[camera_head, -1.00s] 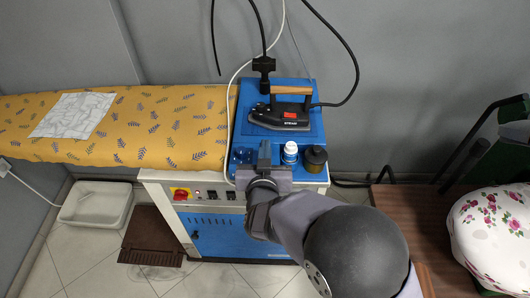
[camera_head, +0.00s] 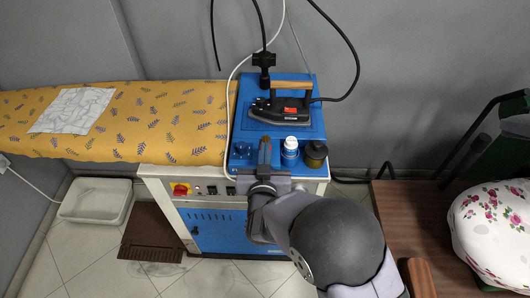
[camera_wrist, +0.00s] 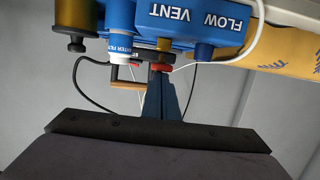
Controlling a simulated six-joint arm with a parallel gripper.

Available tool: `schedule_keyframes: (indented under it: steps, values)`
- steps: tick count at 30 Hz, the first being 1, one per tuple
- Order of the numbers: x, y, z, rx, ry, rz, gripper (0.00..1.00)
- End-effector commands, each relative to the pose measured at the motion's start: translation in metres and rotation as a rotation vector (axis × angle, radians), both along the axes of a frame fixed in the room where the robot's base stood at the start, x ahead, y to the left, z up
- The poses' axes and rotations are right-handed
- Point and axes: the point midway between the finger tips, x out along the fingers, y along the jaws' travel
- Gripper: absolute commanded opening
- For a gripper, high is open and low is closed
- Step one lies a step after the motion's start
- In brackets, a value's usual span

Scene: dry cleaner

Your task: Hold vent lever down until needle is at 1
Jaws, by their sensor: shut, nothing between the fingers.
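In the wrist view, upside down, a blue panel (camera_wrist: 190,14) carries the labels VENT and FLOW. Beside VENT is a brass fitting (camera_wrist: 163,44) with a red-ended part (camera_wrist: 160,67), which looks like the vent lever. Beside FLOW is a dark blue knob (camera_wrist: 203,51). My gripper (camera_wrist: 160,78) is shut and empty, its fingertips at the red part; I cannot tell whether they touch. In the head view my gripper (camera_head: 265,148) is over the front of the blue station top (camera_head: 285,163). No gauge needle or scale is readable in either view.
Close right of my gripper stand a white-capped bottle (camera_head: 290,150) and a dark, gold-topped container (camera_head: 315,153). A steam iron (camera_head: 281,110) rests behind. The yellow ironing board (camera_head: 120,120) is left. A brown table (camera_head: 410,215) is right.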

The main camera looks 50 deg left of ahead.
Motion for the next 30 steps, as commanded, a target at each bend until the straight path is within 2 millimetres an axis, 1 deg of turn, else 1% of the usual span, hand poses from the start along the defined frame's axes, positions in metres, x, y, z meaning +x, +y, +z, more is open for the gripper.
schedule_keyframes:
  steps: [1,3,21,24,26,30]
  values:
    - [-0.001,-0.001,-0.010,0.010,-0.011,0.001,0.00]
    - [-0.002,-0.001,-0.014,0.029,-0.029,0.001,0.00]
    - [-0.005,-0.005,-0.036,0.180,-0.182,0.000,0.00]
    - [-0.006,-0.006,-0.039,0.199,-0.201,0.000,0.00]
    - [-0.006,-0.006,-0.033,0.200,-0.201,0.000,0.00]
    - [-0.006,-0.006,-0.032,0.199,-0.200,0.000,0.00]
